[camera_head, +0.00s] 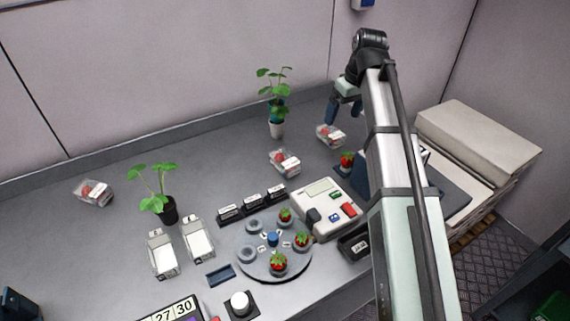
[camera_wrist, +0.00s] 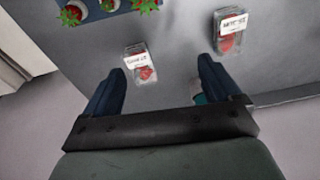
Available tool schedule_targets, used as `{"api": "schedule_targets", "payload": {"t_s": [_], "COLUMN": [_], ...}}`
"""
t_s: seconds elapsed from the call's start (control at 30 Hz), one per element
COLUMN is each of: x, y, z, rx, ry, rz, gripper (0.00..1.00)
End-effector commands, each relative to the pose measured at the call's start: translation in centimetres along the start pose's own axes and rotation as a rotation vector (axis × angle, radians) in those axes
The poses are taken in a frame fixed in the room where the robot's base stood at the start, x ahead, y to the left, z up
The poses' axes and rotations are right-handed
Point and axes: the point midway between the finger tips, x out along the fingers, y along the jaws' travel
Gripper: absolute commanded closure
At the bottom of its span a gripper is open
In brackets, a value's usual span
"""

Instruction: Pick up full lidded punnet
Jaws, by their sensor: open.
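Three clear lidded punnets with red berries and white labels stand on the grey bench. One lies below my gripper (camera_head: 343,112) near the back wall, the near punnet (camera_head: 330,137). A second punnet (camera_head: 285,162) is to its lower left, and a third (camera_head: 94,193) is at the far left. In the wrist view, one labelled punnet (camera_wrist: 140,66) shows between the fingers, beyond their tips, and another punnet (camera_wrist: 231,32) is farther right. My gripper (camera_wrist: 163,75) is open and empty, above the bench, touching no punnet.
A potted plant (camera_head: 277,112) stands left of my gripper, and another plant (camera_head: 163,196) at the left. Two white-filled containers (camera_head: 162,254) (camera_head: 197,239), a round berry turntable (camera_head: 262,258) and a scale (camera_head: 322,207) occupy the front. Stacked boxes (camera_head: 482,140) stand at right.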

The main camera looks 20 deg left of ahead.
Motion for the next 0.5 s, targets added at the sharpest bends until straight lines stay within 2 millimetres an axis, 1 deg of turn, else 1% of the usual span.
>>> {"api": "schedule_targets", "payload": {"t_s": [0.03, 0.1, 0.3, 0.4, 0.5], "x": [0.4, 0.9, 2.0, 2.4, 2.6], "y": [-1.8, -4.1, -10.2, -12.5, -14.2], "z": [-1.1, -2.2, -4.6, -5.4, -5.8], "rx": [-0.018, -0.035, -0.076, -0.092, -0.101], "ry": [-0.019, -0.048, -0.12, -0.145, -0.163], "rz": [0.002, 0.008, 0.032, 0.045, 0.053], "gripper": [0.09, 0.09, 0.09, 0.09, 0.09]}}
